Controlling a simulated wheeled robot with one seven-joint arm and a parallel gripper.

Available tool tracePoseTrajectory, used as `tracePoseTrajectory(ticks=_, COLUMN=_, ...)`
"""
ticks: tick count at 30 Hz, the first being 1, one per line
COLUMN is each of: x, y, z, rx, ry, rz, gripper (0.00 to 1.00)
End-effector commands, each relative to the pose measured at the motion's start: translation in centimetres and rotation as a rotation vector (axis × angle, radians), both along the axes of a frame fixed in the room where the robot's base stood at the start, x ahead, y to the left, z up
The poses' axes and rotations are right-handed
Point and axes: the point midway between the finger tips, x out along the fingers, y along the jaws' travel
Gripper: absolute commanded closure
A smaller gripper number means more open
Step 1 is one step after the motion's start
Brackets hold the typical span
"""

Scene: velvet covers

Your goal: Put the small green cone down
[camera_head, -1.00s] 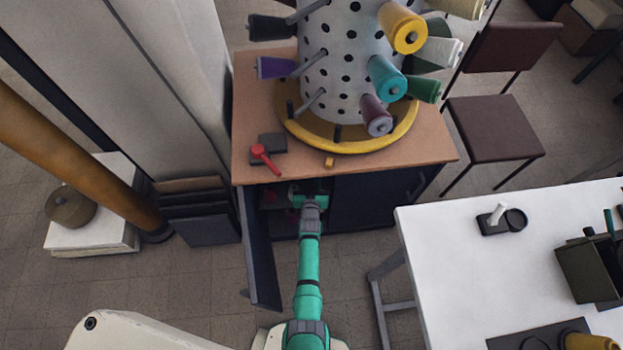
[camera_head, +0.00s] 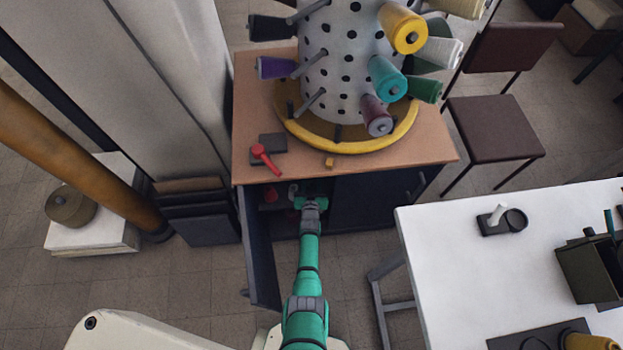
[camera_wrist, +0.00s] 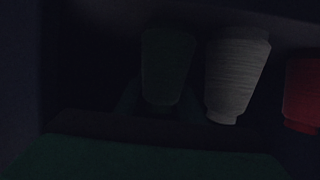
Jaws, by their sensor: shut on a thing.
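My gripper (camera_head: 311,204) reaches through the open front of the dark cabinet under the wooden top. In the dim wrist view, the small green cone (camera_wrist: 166,65) appears in front of the gripper (camera_wrist: 162,100), which is shut on it. The cone's lower end in the picture is between the dim fingers. The head view does not show the cone. It is too dark to tell whether the cone touches the shelf.
A white cone (camera_wrist: 237,72) stands close right of the green one, with a red cone (camera_wrist: 303,92) farther right. The cabinet door (camera_head: 260,250) hangs open left of my arm. The cabinet's right front (camera_head: 375,205) is shut. A white table (camera_head: 470,260) stands to the right.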

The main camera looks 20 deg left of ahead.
Motion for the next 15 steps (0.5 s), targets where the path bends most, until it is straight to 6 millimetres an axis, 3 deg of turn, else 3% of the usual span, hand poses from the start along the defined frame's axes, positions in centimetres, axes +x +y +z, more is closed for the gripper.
tracePoseTrajectory(ticks=3, x=0.0, y=0.0, z=-0.19, rx=0.0, ry=0.0, rz=0.0, gripper=0.87)
tracePoseTrajectory(ticks=4, x=-0.01, y=0.0, z=-0.24, rx=0.0, ry=0.0, rz=0.0, gripper=0.62)
tracePoseTrajectory(ticks=5, x=-0.02, y=-0.01, z=-0.21, rx=0.0, ry=0.0, rz=0.0, gripper=0.57)
tracePoseTrajectory(ticks=15, x=-0.03, y=0.0, z=-0.13, rx=0.0, ry=0.0, rz=0.0, gripper=0.57)
